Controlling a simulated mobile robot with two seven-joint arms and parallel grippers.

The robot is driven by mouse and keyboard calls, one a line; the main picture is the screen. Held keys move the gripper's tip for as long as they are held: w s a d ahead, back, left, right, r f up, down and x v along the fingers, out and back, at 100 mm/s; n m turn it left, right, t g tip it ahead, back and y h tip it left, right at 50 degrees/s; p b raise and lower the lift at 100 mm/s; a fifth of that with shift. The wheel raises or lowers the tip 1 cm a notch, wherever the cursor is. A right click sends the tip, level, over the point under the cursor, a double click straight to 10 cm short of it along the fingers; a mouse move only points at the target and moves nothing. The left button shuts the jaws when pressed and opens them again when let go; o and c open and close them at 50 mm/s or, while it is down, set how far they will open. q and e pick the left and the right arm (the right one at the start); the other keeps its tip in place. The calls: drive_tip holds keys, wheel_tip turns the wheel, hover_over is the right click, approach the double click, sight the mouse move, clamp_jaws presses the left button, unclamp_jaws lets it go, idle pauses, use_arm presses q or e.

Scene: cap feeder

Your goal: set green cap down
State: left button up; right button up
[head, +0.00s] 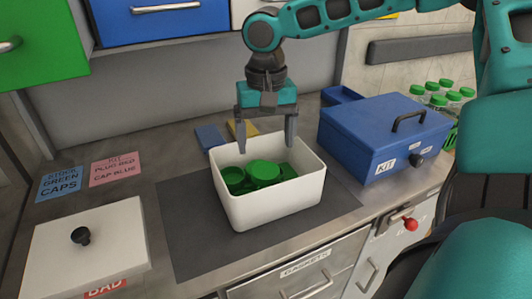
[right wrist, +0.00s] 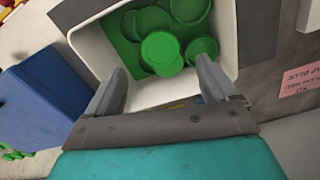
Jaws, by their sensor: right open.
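Several green caps lie in a white bin on the counter. One green cap (head: 263,171) sits on top of the others near the middle of the pile, and it also shows in the right wrist view (right wrist: 161,50). The white bin (head: 279,213) stands on a dark mat, and its rim shows in the right wrist view (right wrist: 86,48). My right gripper (head: 267,146) is above the back part of the bin, pointing down, with its fingers wide apart. In the right wrist view nothing is between the fingers (right wrist: 163,82). My left gripper is in neither view.
A blue kit box (head: 350,145) stands right of the bin, with green-capped bottles (head: 438,98) behind it. A white lidded box (head: 90,250) marked BAD is at front left. A blue card (head: 60,184) and a pink card (head: 116,168) lie at left. The dark mat (head: 185,235) is bare left of the bin.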

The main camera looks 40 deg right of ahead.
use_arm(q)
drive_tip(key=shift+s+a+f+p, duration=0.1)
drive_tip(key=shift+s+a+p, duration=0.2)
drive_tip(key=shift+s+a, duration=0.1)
use_arm(e)
drive_tip(key=shift+r, duration=2.4)
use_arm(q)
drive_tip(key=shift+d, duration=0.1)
